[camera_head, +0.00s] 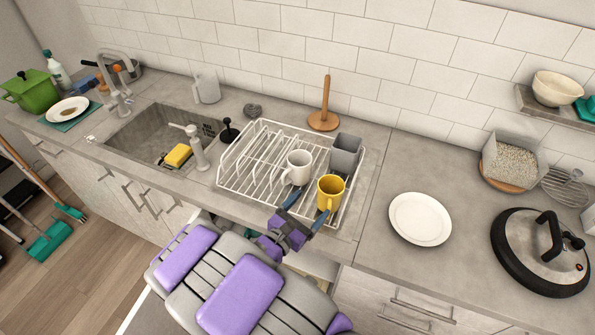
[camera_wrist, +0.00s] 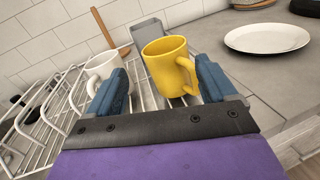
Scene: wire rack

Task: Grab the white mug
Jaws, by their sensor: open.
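The white mug (camera_head: 297,168) stands upright in the white wire rack (camera_head: 233,178), left of a yellow mug (camera_head: 331,192). In the wrist view the white mug (camera_wrist: 103,66) is at the left, partly hidden behind my left finger. The yellow mug (camera_wrist: 165,66) shows between my two fingers, a little beyond them, with its handle to the right. My gripper (camera_head: 307,207) is open and empty at the rack's front edge, closer to the yellow mug than to the white one. In the wrist view my gripper (camera_wrist: 158,90) has its blue fingers spread apart.
A grey cutlery holder (camera_head: 345,152) stands in the rack behind the mugs. A wooden paper-towel stand (camera_head: 324,119) is behind the rack. A white plate (camera_head: 420,219) and a black-rimmed lid (camera_head: 540,252) lie to the right. The sink (camera_head: 150,128) is to the left.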

